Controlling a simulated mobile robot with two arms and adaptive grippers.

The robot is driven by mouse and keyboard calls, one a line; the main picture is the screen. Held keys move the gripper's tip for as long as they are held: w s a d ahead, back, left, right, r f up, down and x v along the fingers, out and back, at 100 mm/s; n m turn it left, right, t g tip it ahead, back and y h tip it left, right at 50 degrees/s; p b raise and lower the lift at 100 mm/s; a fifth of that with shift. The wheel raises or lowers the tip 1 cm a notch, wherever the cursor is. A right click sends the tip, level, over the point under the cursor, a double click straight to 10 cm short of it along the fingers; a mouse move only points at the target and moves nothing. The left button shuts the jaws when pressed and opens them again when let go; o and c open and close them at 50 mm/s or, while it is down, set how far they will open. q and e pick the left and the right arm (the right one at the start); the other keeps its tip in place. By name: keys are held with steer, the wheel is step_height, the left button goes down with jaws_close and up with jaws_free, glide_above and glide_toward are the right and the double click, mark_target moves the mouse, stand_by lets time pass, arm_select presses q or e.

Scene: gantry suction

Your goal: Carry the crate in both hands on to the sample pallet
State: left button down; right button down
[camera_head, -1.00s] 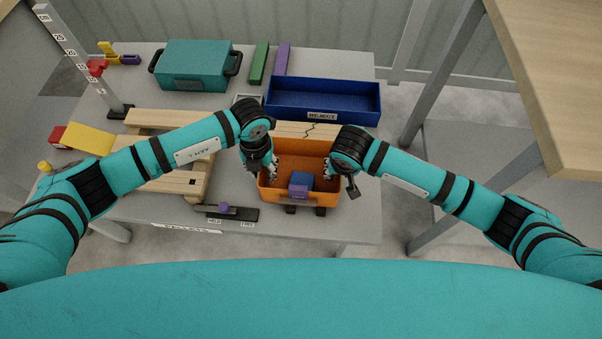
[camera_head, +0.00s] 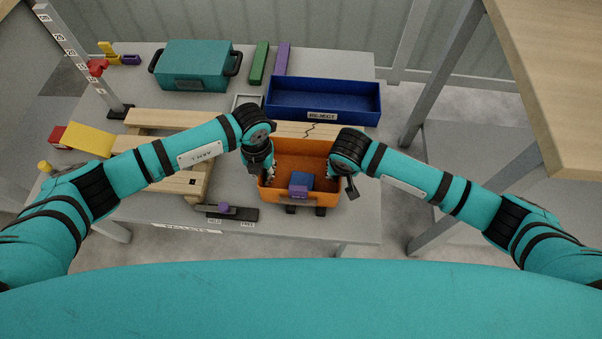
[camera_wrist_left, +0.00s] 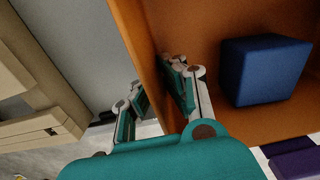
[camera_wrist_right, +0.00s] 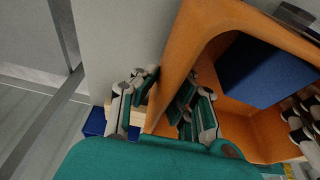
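The orange crate (camera_head: 290,148) stands near the table's front edge, with a blue cube (camera_head: 303,180) and a purple block (camera_head: 299,192) at its front. My left gripper (camera_head: 268,175) is on its left wall; the left wrist view shows one finger inside and one outside the wall (camera_wrist_left: 150,60). My right gripper (camera_head: 333,172) is on its right wall; the right wrist view shows fingers on both sides of that wall (camera_wrist_right: 180,55). Both look shut on the crate. A wooden slatted pallet (camera_head: 192,182) lies left of it, partly hidden by my left arm.
A blue reject bin (camera_head: 322,114) and a cracked plank (camera_head: 300,129) lie behind the crate. A teal case (camera_head: 193,65) stands at the back left. A dark slider plate with a purple knob (camera_head: 225,208) lies left of the crate. A post (camera_head: 85,65) rises at the left.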

arm_select(q)
steer(key=shift+r, duration=0.15)
arm_select(e)
steer(key=shift+r, duration=0.1)
